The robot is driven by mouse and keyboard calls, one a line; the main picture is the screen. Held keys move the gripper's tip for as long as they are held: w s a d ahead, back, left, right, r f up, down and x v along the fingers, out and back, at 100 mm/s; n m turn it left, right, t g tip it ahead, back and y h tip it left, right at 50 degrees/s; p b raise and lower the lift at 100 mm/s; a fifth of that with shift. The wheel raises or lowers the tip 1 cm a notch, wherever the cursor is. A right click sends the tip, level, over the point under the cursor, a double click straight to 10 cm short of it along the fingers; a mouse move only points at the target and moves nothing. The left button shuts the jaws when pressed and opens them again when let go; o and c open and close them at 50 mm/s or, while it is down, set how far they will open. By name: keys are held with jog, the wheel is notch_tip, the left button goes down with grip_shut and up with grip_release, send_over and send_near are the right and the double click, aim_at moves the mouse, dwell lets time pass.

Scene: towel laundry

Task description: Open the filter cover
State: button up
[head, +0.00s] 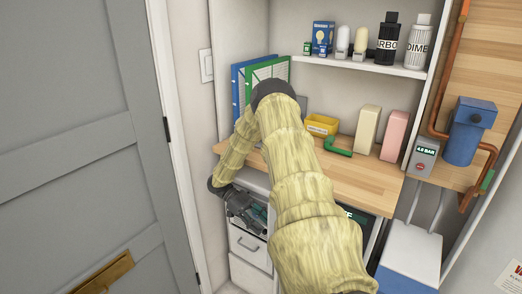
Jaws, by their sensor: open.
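My gripper (257,215) is low at the left of the worktop, in front of the drawer unit, with its jaws open; I see nothing held in it. No part is clearly marked as the filter cover. Two panel filters, one blue-framed (238,95) and one green-framed (284,68), stand upright at the back left of the worktop. A blue housing (464,132) joined to copper pipes is on the wooden panel at the right. A dark panel with partly hidden lettering (352,213) shows below the worktop, behind my arm, which hides much of the middle.
The wooden worktop (385,180) holds a yellow bin (321,125), a green bent piece (338,148), and cream (367,130) and pink (394,136) blocks. Bottles and bulbs stand on the upper shelf (385,68). A gauge box (421,158) is at right. A grey door (70,130) borders the left.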

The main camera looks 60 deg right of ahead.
notch_tip(320, 180, up, 7)
dwell(0.6)
